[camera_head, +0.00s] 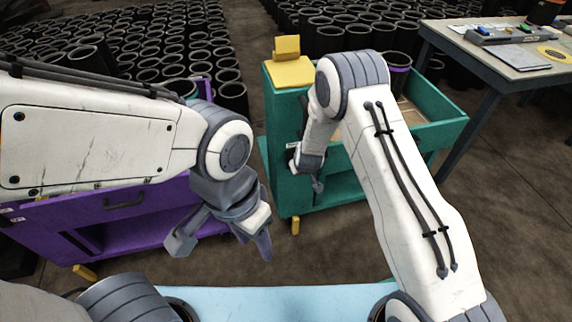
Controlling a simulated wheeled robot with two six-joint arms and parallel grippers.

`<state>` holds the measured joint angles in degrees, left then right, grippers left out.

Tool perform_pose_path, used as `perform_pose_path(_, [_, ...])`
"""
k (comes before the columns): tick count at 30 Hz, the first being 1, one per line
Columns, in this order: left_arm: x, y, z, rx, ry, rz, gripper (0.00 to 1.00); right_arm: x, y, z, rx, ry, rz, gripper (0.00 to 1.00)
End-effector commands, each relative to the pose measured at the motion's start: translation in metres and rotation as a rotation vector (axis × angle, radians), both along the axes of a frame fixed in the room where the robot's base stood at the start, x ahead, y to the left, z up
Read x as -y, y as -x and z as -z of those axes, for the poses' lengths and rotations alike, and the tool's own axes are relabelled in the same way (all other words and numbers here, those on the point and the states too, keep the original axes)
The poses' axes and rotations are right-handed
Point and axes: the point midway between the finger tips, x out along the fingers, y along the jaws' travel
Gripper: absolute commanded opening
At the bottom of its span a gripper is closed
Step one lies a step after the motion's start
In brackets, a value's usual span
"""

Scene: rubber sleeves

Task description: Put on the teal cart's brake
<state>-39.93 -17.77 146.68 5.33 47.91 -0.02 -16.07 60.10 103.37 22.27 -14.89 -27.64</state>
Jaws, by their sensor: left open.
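The teal cart (291,195) stands ahead, right of centre, partly hidden behind my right arm. A small yellow pedal (295,226) sticks out low at its near corner; whether it is pressed cannot be told. A yellow block (290,70) sits on top of its near left post. My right gripper (307,176) hangs in front of the cart's near side, above the pedal; its jaws are too small and turned to read. My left gripper (218,245) is open and empty, left of the teal cart and in front of the purple cart (130,229).
The purple cart has its own yellow pedal (85,271). A workbench (500,50) with tools stands at the upper right. Many black rubber sleeves (170,45) fill the floor behind. A light blue surface (285,303) lies at the bottom. Brown floor is free at the right.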

Motion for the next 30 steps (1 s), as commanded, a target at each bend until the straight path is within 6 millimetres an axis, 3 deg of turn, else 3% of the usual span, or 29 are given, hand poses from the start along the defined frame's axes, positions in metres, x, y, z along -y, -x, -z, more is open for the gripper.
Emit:
perform_pose_path(4, [0.000, 0.000, -0.009, 0.000, 0.000, 0.000, 0.50, 0.007, -0.002, -0.005, -0.014, 0.004, 0.007, 0.00])
perform_pose_path(17, [0.000, 0.000, -0.010, 0.000, 0.000, 0.000, 0.50, 0.009, -0.003, -0.004, -0.017, 0.005, 0.009, 0.00])
perform_pose_path(18, [0.000, 0.000, -0.010, 0.000, 0.000, 0.000, 0.50, 0.009, -0.003, -0.004, -0.017, 0.005, 0.009, 0.41])
perform_pose_path(20, [0.000, 0.000, -0.010, 0.000, 0.000, 0.000, 0.50, 0.009, -0.003, -0.004, -0.017, 0.005, 0.009, 0.64])
perform_pose_path(30, [0.000, 0.000, -0.010, 0.000, 0.000, 0.000, 0.50, 0.013, -0.001, -0.004, -0.021, 0.006, 0.015, 0.67])
